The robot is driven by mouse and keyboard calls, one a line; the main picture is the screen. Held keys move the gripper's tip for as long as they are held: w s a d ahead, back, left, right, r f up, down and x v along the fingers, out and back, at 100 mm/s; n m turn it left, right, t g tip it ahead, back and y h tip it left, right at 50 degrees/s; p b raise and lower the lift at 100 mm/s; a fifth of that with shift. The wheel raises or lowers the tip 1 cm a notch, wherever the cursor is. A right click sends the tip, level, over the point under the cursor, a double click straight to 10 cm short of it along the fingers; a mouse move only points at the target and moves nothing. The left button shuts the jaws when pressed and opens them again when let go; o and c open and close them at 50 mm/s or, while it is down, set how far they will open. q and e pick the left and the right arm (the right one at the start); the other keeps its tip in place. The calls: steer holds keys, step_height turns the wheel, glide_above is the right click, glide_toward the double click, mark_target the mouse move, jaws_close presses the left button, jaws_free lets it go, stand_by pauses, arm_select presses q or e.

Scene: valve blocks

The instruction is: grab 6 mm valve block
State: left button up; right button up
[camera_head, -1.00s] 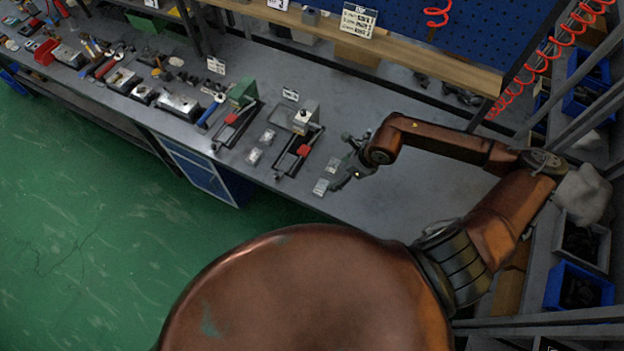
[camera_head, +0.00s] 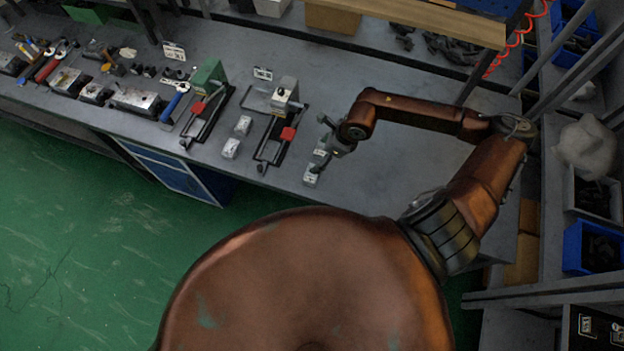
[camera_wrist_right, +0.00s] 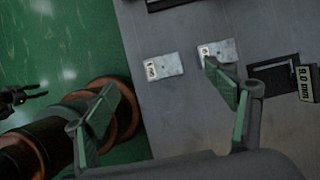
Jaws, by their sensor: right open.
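Two small pale metal valve blocks lie on the grey bench under my right gripper (camera_head: 328,145). The near block (camera_head: 311,174) is by the bench's front edge; it also shows in the right wrist view (camera_wrist_right: 164,67). The far block (camera_head: 320,152) is partly covered by the gripper; in the right wrist view (camera_wrist_right: 217,52) one fingertip overlaps it. The right gripper is open and empty, its fingers (camera_wrist_right: 160,80) wide apart. Block markings are too small to read surely. A dark two-fingered gripper, my left (camera_wrist_right: 22,96), shows over the floor, fingers apart.
A sign (camera_wrist_right: 307,83) reading 9.0 mm stands by a dark frame (camera_wrist_right: 273,75) beyond the blocks. Two more blocks (camera_head: 243,125) (camera_head: 231,149) lie between two red-handled fixtures (camera_head: 277,127) (camera_head: 207,100). Bench room right of my gripper is clear.

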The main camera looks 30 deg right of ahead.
steer(key=b, duration=0.6)
glide_above(318, 175)
step_height(318, 175, down, 9)
steer(key=shift+f, duration=0.75)
steer(key=x, duration=0.5)
steer(key=shift+f, duration=0.15)
steer(key=shift+w+a+f, duration=0.15)
steer(key=shift+w+f, duration=0.1)
steer(key=shift+f, duration=0.3)
arm_select(q)
step_height(318, 175, down, 8)
steer(key=shift+w, duration=0.25)
steer(key=shift+r, duration=0.1)
arm_select(e)
steer(key=shift+c, duration=0.3)
steer(key=c, duration=1.4)
arm_select(q)
steer(key=shift+s, duration=0.2)
arm_select(e)
steer(key=shift+c, duration=0.7)
